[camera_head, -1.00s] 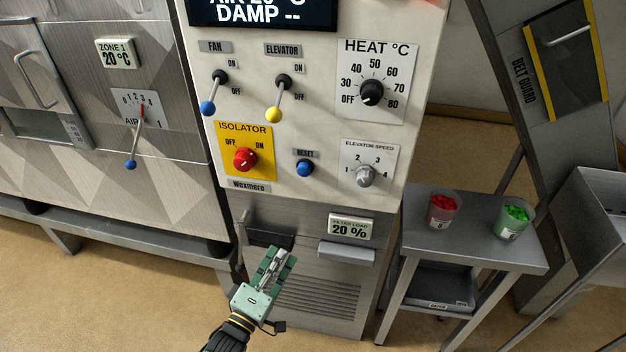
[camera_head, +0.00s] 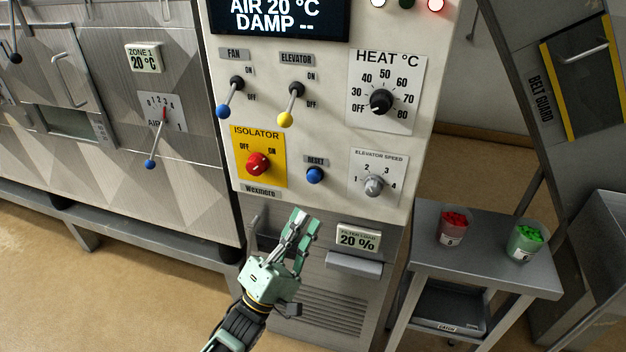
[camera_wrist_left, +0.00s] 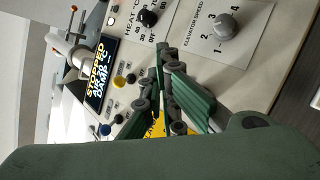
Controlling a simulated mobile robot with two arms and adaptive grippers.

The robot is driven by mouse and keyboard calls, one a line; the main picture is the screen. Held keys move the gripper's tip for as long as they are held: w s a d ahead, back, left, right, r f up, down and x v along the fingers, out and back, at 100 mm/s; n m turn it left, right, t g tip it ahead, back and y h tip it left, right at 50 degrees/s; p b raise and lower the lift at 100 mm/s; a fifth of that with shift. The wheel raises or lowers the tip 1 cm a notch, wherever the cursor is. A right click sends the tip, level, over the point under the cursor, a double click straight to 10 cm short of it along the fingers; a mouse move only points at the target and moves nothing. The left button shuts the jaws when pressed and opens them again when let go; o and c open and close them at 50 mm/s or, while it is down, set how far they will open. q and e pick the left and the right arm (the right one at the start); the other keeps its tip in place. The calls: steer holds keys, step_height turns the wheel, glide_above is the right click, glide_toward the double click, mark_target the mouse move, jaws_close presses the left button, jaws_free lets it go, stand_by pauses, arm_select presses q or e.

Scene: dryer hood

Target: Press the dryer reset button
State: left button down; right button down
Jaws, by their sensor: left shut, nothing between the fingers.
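The reset button (camera_head: 315,175) is a round blue knob under a small RESET label, low on the white control panel (camera_head: 335,205). It sits between the red isolator knob (camera_head: 257,164) and the elevator speed dial (camera_head: 373,185). My left gripper (camera_head: 303,222) is shut and empty, below the button and apart from it in the head view. In the left wrist view the shut fingers (camera_wrist_left: 165,75) point toward the panel, and I cannot make out the reset button there; the fingers may hide it. My right gripper is not in view.
The fan lever (camera_head: 230,97) and elevator lever (camera_head: 291,104) are above the button. The heat dial (camera_head: 381,102) is to the upper right. Below stands a filter drawer handle (camera_head: 354,263). A side table (camera_head: 480,275) with red and green cups is at the right.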

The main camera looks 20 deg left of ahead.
mark_target(314, 176)
arm_select(q)
steer(key=w+b, duration=0.4)
steer(key=w, duration=0.5)
steer(key=shift+d, duration=0.15)
steer(key=shift+s, duration=0.1)
steer(key=shift+b, duration=0.4)
stand_by(0.9)
steer(key=shift+w, duration=0.45)
steer(key=shift+w+b, duration=0.7)
steer(key=shift+w, duration=0.1)
stand_by(0.6)
stand_by(0.4)
steer(key=shift+s+p, duration=0.8)
steer(key=shift+s, duration=0.45)
steer(key=shift+s, duration=0.1)
